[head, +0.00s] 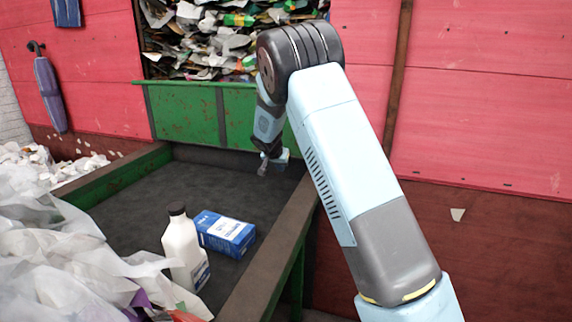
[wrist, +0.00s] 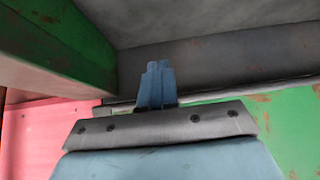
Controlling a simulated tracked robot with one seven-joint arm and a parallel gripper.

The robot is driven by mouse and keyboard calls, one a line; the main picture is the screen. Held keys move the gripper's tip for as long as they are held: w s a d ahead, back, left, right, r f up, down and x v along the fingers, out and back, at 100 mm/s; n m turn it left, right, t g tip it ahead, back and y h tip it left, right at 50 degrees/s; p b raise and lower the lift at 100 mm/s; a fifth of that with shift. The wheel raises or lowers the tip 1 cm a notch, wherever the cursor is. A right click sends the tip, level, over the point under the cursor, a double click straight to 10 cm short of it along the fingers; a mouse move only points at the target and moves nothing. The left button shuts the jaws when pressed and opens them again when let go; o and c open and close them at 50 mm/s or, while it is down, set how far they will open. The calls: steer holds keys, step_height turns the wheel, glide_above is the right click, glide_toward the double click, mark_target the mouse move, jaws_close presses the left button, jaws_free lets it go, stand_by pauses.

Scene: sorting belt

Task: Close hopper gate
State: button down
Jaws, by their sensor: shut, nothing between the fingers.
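The hopper gate (head: 188,112) is a rusty green panel with a lip along its top, at the far end of the belt. Above it the hopper opening shows a heap of mixed waste (head: 205,45), uncovered. My gripper (head: 263,167) points down in front of the gate's right part, low over the belt's far right corner. In the wrist view its blue fingers (wrist: 157,84) are together with nothing between them. A green panel (wrist: 295,125) shows to their right, probably the gate. I cannot tell whether the fingers touch anything. My arm hides the gate's right end.
The dark belt (head: 130,205) carries a white bottle (head: 183,245) and a blue carton (head: 227,233) near its front. Brown-topped side rails (head: 265,265) edge it. Plastic waste (head: 60,250) piles at the left. The red wall (head: 470,100) stands behind. The belt's middle is clear.

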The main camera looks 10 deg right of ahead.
steer(key=s+a, duration=0.3)
steer(key=s, duration=0.4)
steer(key=shift+s, duration=0.2)
steer(key=shift+a, duration=0.1)
steer(key=s+d+r+n+g+y, duration=0.1)
steer(key=s+d+r, duration=0.5)
steer(key=s+r, duration=0.4)
steer(key=s+d+r+g+y, duration=0.1)
steer(key=s+d+r, duration=0.6)
steer(key=s, duration=0.4)
steer(key=s+r+n, duration=0.2)
steer(key=s, duration=1.1)
steer(key=s+r+n+y, duration=0.1)
steer(key=s+n, duration=0.1)
steer(key=s, duration=1.1)
steer(key=shift+s+d+r+t, duration=0.15)
steer(key=shift+d+r+t, duration=0.2)
steer(key=shift+d+t, duration=0.05)
